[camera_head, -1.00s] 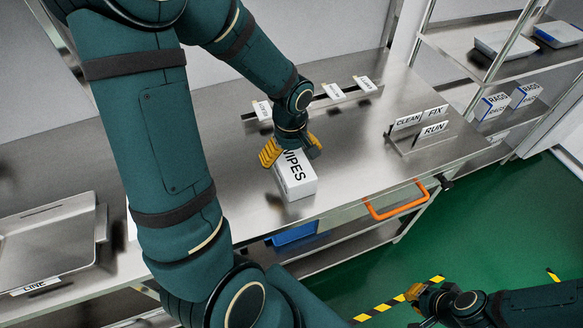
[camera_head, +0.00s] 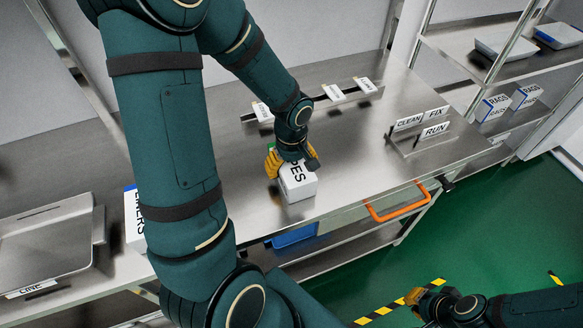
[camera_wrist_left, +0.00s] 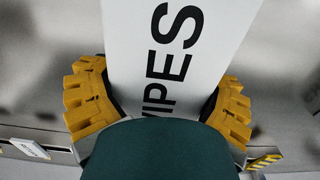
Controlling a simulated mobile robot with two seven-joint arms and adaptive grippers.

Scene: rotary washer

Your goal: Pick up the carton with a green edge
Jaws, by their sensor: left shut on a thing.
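The white carton (camera_head: 298,187) with black "WIPES" lettering stands on the steel bench near its front edge. A bit of green shows at its back top edge in the head view. My left gripper (camera_head: 291,163) is over it from above, and its yellow fingers are shut on the carton's sides. In the left wrist view the carton (camera_wrist_left: 168,45) fills the space between the two fingers, and the lower part of its lettering is hidden by my wrist. My right gripper (camera_head: 420,298) is low at the right, over the floor, away from the bench; its finger opening is unclear.
A blue-edged white carton (camera_head: 134,220) stands at the left, partly behind my left arm. A steel tray (camera_head: 50,240) lies at the far left. A sign holder (camera_head: 420,137) stands at the right of the bench, above an orange handle (camera_head: 398,203). Shelves hold "RAGS" cartons (camera_head: 492,107).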

